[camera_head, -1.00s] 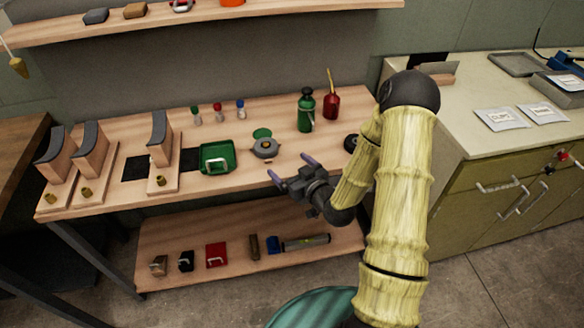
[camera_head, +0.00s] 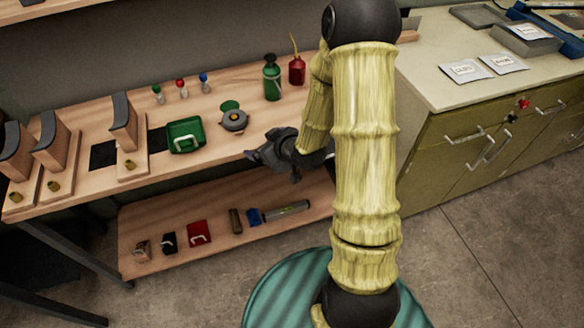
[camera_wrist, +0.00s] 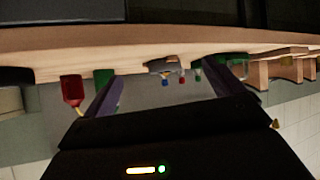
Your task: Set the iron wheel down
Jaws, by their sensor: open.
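A round grey piece with a yellowish centre (camera_head: 234,120) rests on the wooden workbench (camera_head: 215,160), beside a flat green disc (camera_head: 229,105). I cannot tell whether it is the iron wheel; no other wheel shows clearly. My gripper (camera_head: 256,150) is near the bench's front edge, in front of that piece and apart from it. In the wrist view my two purple fingers (camera_wrist: 164,88) are spread, with nothing between them. A grey piece (camera_wrist: 165,66) shows beyond them, apart from the fingers. My arm hides the right end of the bench.
A green tray (camera_head: 185,135), a green bottle (camera_head: 272,80) and a red oil can (camera_head: 297,68) stand on the bench. Wooden stands (camera_head: 125,130) are at the left. The lower shelf (camera_head: 150,222) holds several small items. A cabinet (camera_head: 480,140) stands at the right.

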